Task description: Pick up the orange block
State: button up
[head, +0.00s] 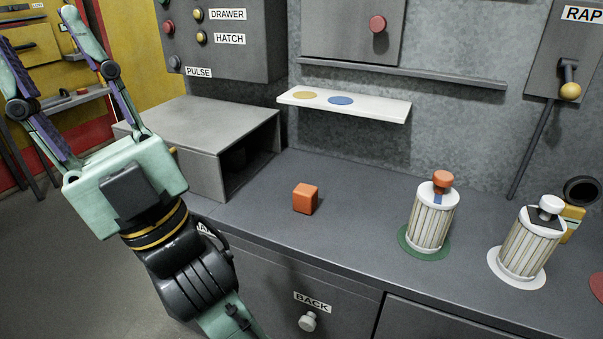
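The orange block (304,199) is a small cube resting on the grey counter (350,215), to the right of an open-fronted grey box. My gripper (45,52) is at the upper left, pointing up, with its two fingers spread wide apart. Nothing shows between the fingers. It is well to the left of the block and apart from it.
The grey box (205,145) stands between my gripper and the block. Two ribbed canisters, one with an orange knob (431,222) and one with a white knob (527,245), stand to the right. A white shelf (375,107) juts out above the counter behind the block.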

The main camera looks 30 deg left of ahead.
aim_at(304, 196)
jog(key=j+z, duration=0.15)
jog(key=j, duration=0.45)
jog(key=k+j+z, duration=0.1)
jog(key=j, duration=0.5)
jog(key=j+z, duration=0.15)
jog(key=j, duration=0.45)
jog(key=k+j+z, duration=0.1)
jog(key=j, duration=0.45)
jog(key=k, duration=0.05)
